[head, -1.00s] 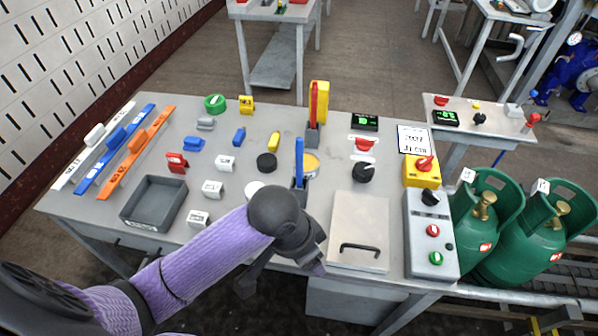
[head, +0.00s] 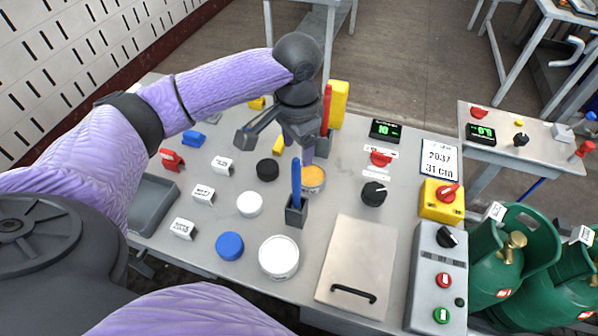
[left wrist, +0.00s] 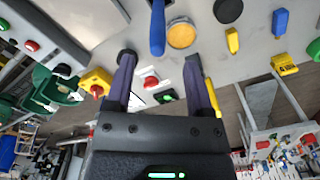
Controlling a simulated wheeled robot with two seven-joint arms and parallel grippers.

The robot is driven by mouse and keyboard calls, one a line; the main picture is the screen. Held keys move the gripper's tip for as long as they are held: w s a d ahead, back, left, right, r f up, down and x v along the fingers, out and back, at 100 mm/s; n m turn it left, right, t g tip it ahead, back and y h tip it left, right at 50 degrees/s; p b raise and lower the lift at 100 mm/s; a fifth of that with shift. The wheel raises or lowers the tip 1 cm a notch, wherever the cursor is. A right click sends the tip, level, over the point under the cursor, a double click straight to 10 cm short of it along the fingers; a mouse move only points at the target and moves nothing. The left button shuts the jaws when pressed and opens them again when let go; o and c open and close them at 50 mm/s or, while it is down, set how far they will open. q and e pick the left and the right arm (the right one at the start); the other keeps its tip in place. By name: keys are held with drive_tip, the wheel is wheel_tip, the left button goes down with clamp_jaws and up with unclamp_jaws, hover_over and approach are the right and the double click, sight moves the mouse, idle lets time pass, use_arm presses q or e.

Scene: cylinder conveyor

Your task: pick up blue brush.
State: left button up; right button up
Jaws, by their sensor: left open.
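The blue brush (head: 296,180) stands upright in a small dark holder (head: 297,212) near the middle of the table. In the left wrist view the blue brush (left wrist: 157,28) lies just beyond the gap between my fingertips. My left gripper (head: 277,147) is open and empty, above the table and a little behind and above the brush in the head view. It also shows open in the left wrist view (left wrist: 160,60). My right gripper is not in view.
A round orange-topped pot (head: 313,178) stands close behind the brush. A red upright brush (head: 327,103) and a yellow block (head: 339,100) stand farther back. White (head: 279,256) and blue (head: 230,246) lids lie in front. A metal plate with a handle (head: 358,265) lies to the right.

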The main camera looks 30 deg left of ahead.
sight(296, 160)
use_arm(q)
drive_tip(key=f, duration=0.1)
drive_tip(key=f+b, duration=0.1)
drive_tip(key=f, duration=0.3)
drive_tip(key=shift+s+f, duration=0.1)
drive_tip(key=shift+s, duration=0.25)
drive_tip(key=shift+c, duration=0.3)
clamp_jaws()
